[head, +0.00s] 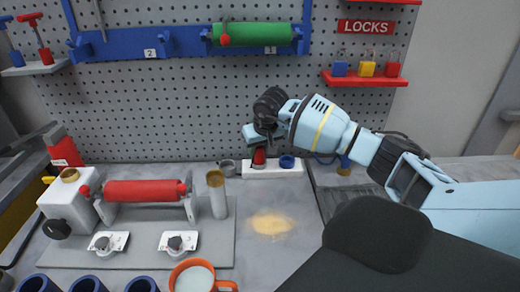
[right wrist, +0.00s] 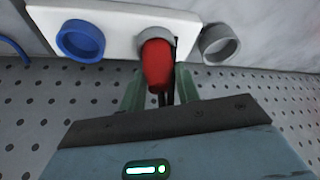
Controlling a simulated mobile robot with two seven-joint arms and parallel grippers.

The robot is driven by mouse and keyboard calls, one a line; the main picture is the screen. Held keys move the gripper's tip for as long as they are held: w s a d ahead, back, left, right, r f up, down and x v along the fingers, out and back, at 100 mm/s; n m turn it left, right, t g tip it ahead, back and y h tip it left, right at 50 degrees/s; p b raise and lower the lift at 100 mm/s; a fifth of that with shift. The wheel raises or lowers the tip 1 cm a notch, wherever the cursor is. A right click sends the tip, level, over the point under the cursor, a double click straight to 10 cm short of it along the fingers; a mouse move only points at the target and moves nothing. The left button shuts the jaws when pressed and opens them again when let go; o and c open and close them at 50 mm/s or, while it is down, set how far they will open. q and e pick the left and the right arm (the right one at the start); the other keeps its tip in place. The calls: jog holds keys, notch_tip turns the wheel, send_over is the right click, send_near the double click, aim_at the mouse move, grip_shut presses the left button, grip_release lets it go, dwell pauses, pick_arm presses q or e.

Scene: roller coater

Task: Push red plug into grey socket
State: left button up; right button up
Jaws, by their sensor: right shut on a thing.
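The red plug (head: 259,158) is between the fingers of my right gripper (head: 262,148), at the white socket block (head: 284,172) by the pegboard's foot. In the right wrist view, the red plug (right wrist: 157,66) is held by the green fingers of my right gripper (right wrist: 152,92). It lines up with the grey socket (right wrist: 152,34) on the white block and covers most of its mouth. I cannot tell how deep the plug sits. My left gripper is not in view.
A blue socket (head: 287,161) is beside the plug on the block. An open grey cap (head: 227,167) is at the block's left end. A red roller (head: 145,190) on a stand and a grey cylinder (head: 217,195) are to the left. A yellowish powder patch (head: 271,223) lies in front.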

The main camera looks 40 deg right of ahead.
jog(key=shift+f, duration=0.2)
jog(key=shift+f, duration=0.2)
jog(key=o, duration=1)
jog(key=shift+r, duration=0.1)
jog(key=shift+s+r, duration=0.15)
jog(key=shift+r, duration=0.5)
jog(key=v, duration=1.1)
jog(key=shift+s+f, duration=0.1)
